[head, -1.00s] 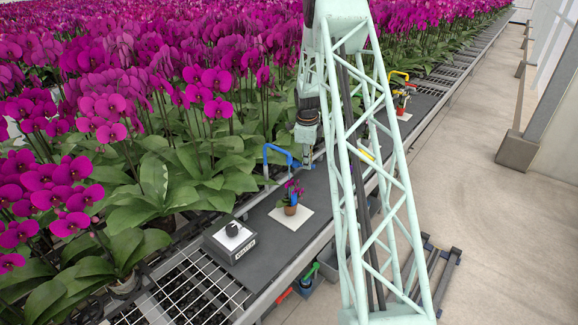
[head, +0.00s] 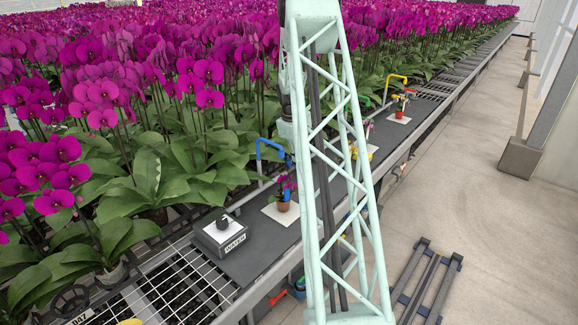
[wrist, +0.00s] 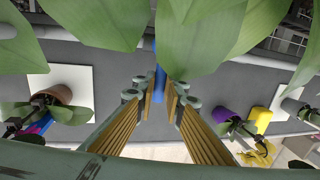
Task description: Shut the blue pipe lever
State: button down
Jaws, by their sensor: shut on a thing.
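The blue pipe (head: 270,143) arches up from the back edge of the dark bench in the head view, left of my lattice mast. In the wrist view, a narrow blue lever (wrist: 160,84) stands between the tips of my gripper (wrist: 161,95). The ribbed, tan-lined fingers are shut on it. Large green leaves cover the far part of the lever, so its full angle is hidden. In the head view, my gripper's fingers cannot be made out near the blue pipe, where arm and mast overlap.
A potted orchid (head: 284,204) stands on a white card, right of a grey box (head: 220,235) labelled WATER. A yellow pipe (head: 396,77) rises farther along the bench. Purple (wrist: 222,114) and yellow (wrist: 258,120) objects lie right of my gripper in the wrist view.

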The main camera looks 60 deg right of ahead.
dwell(0.3)
jog(key=c, duration=2.7)
grip_release()
jog(key=shift+r, duration=0.1)
jog(key=shift+w+a+r, duration=0.1)
jog(key=shift+a+r, duration=0.3)
jog(key=shift+r, duration=1.55)
jog(key=shift+w+a+r, duration=0.1)
jog(key=shift+a+r, duration=0.3)
jog(key=shift+r, duration=1.5)
jog(key=shift+a+r, duration=0.4)
jog(key=shift+r, duration=1.55)
